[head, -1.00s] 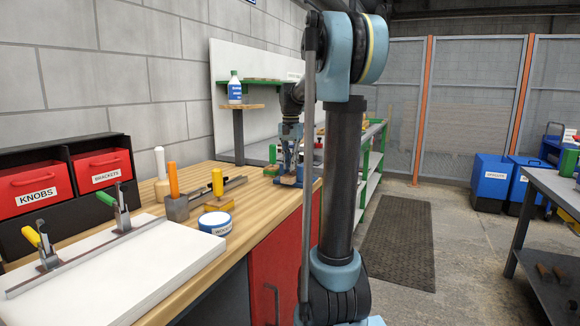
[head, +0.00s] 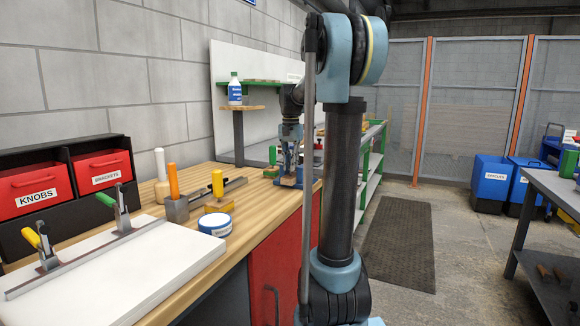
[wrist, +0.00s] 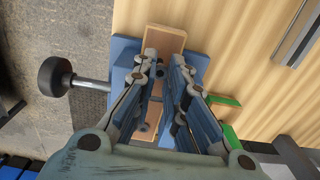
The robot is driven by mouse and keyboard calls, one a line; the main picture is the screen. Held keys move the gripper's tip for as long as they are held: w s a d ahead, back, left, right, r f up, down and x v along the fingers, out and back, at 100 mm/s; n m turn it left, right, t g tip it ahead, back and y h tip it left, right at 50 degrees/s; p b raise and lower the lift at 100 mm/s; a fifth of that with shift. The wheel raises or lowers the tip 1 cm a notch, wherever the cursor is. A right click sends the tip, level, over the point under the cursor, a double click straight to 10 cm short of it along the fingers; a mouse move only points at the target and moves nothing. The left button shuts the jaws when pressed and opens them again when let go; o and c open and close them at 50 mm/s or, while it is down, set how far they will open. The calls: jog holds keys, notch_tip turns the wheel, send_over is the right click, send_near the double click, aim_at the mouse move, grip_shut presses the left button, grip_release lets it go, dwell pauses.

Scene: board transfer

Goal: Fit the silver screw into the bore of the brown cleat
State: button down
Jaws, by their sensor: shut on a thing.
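My gripper (wrist: 163,68) shows from above in the wrist view, its fingers close together over a brown block that I take for the brown cleat (wrist: 168,38). The cleat sits in a blue vise (wrist: 122,55). The gripper is shut on a small grey thing between the fingertips, apparently the silver screw, mostly hidden by the fingers. The bore is hidden, and I cannot tell whether the screw touches the cleat. In the head view, my gripper (head: 289,160) points down over the vise at the far end of the bench.
The vise's black knob (wrist: 55,77) sticks out on a metal rod over the bench edge. A green bracket-like piece (wrist: 228,101) lies beside the vise.

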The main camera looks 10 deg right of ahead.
jog(key=shift+f, duration=0.6)
jog(key=shift+r, duration=0.2)
jog(key=shift+r, duration=0.45)
jog(key=shift+s, duration=0.15)
dwell(0.7)
jog(key=shift+f, duration=0.85)
dwell(0.8)
jog(key=shift+r, duration=0.1)
jog(key=shift+r, duration=0.75)
